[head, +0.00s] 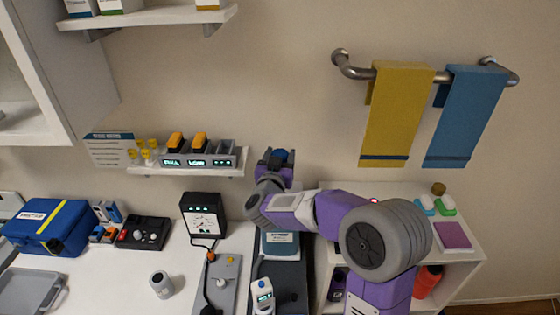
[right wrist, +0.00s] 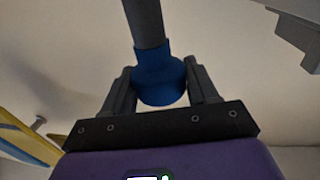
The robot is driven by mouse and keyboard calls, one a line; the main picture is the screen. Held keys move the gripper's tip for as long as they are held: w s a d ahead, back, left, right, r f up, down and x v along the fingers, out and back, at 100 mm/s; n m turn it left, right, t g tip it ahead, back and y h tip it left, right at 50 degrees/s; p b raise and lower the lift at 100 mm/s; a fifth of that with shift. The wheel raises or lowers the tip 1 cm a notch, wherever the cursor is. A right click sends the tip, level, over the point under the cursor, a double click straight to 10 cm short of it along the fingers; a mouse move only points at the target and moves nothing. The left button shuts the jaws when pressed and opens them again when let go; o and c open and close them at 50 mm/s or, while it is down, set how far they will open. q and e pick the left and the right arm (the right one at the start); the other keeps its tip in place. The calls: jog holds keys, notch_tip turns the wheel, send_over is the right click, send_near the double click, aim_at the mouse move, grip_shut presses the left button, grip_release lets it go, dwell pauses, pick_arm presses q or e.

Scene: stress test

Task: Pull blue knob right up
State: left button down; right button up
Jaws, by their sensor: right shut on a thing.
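The blue knob (right wrist: 160,80) sits on the end of a grey shaft (right wrist: 145,22) in the right wrist view. My right gripper (head: 277,160) is shut on the knob, with one dark finger on each side of it. In the head view a bit of the knob (head: 280,155) shows between the fingers, to the right of the wall shelf. My arm and gripper hide the shaft there. My left gripper is in neither view.
A wall shelf (head: 190,172) with a grey charger dock (head: 200,159) and orange packs is close left of my gripper. Below are a black meter (head: 204,216) and a white handheld device (head: 262,296). A yellow towel (head: 395,112) and a blue towel (head: 465,115) hang at right.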

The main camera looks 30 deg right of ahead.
aim_at(280, 153)
notch_tip(280, 153, up, 9)
jog(key=p, duration=0.5)
jog(key=shift+p, duration=0.3)
jog(key=shift+r, duration=0.25)
jog(key=o, duration=1.3)
jog(key=shift+c, duration=0.2)
jog(key=shift+o, duration=0.6)
jog(key=shift+f, duration=0.2)
jog(key=b+v, duration=0.1)
jog(key=v, duration=0.6)
jog(key=shift+s+a, duration=0.2)
jog(key=shift+a, duration=0.05)
